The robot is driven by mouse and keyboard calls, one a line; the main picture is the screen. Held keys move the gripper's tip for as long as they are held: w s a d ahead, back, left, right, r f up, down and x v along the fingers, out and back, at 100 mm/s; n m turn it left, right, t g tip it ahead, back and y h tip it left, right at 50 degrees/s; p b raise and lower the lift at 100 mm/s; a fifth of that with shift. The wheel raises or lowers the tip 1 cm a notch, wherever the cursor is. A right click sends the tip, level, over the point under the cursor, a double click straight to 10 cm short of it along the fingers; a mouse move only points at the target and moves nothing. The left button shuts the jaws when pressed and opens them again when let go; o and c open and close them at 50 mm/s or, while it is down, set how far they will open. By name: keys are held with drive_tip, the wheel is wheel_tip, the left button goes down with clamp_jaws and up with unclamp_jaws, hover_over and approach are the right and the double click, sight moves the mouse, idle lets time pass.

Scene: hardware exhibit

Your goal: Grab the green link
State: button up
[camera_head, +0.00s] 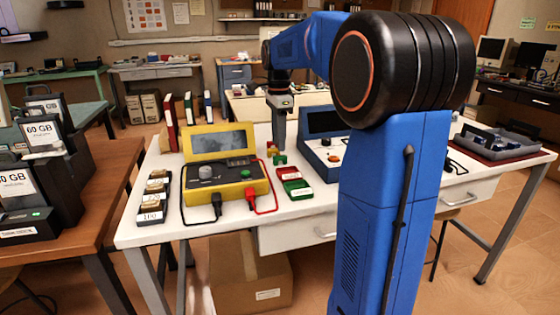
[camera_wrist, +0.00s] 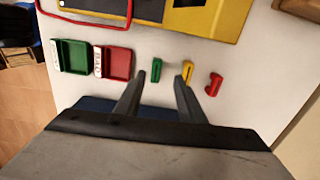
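The green link (camera_wrist: 156,69) is a small upright piece on the white table in the wrist view. It also shows in the head view (camera_head: 280,160), below my gripper. My gripper (camera_wrist: 160,75) is open, its two dark fingers pointing down at the table. The green link appears close to the left finger's tip, between the two fingertips in the picture. A yellow link (camera_wrist: 187,70) is by the right fingertip, and a red link (camera_wrist: 214,84) stands farther right. I cannot tell how high the fingertips are above the links.
A green tray (camera_wrist: 72,55) and a red tray (camera_wrist: 117,62) lie left of the links in the wrist view. A yellow meter (camera_head: 225,165) with black and red leads stands left of them on the table. A blue instrument (camera_head: 322,150) is to the right.

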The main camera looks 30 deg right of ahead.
sight(280, 156)
drive_tip(key=shift+s+f, duration=0.2)
drive_tip(key=shift+f, duration=1.2)
drive_tip(key=shift+s+f, duration=0.2)
drive_tip(key=shift+f, duration=1.15)
drive_tip(key=shift+c, duration=0.6)
clamp_jaws()
